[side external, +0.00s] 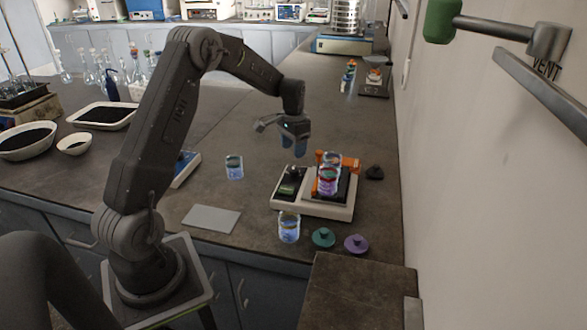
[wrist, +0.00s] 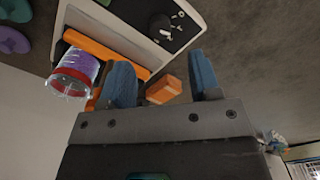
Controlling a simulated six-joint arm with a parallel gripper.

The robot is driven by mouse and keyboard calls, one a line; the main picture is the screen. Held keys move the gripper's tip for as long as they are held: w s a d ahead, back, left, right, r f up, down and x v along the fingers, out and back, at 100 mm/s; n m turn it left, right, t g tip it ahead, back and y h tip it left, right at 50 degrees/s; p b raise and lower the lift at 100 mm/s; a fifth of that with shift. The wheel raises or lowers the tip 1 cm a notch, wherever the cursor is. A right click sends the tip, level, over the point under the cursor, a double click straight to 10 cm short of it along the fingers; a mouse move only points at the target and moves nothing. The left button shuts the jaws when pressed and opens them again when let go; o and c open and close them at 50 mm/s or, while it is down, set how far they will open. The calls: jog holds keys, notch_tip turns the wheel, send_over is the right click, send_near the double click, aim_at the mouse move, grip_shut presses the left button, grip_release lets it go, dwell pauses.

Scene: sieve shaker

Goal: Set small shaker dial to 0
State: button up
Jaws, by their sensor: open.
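The small shaker (side external: 315,207) is a pale, low box on the bench with a black control panel (side external: 290,181) at its left. In the wrist view the panel (wrist: 180,18) carries a dark round dial with a light mark (wrist: 162,32); its setting is too small to read. Orange clamp bars (wrist: 100,50) and jars with purple and red contents (side external: 328,180) stand on the shaker. My gripper (side external: 293,144) points down above the back left of the shaker, apart from the dial. Its blue fingers (wrist: 163,78) are open, with an orange block (wrist: 165,90) visible between them.
Glass beakers stand left (side external: 234,167) and in front (side external: 289,227) of the shaker. Teal (side external: 323,237) and purple (side external: 356,243) lids lie at the front, and a black lump (side external: 374,173) at the right near the wall. A grey plate (side external: 211,219) lies front left.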

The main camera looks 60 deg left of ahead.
aim_at(293, 170)
notch_tip(293, 170, down, 8)
dwell(0.5)
jog(key=c, duration=0.9)
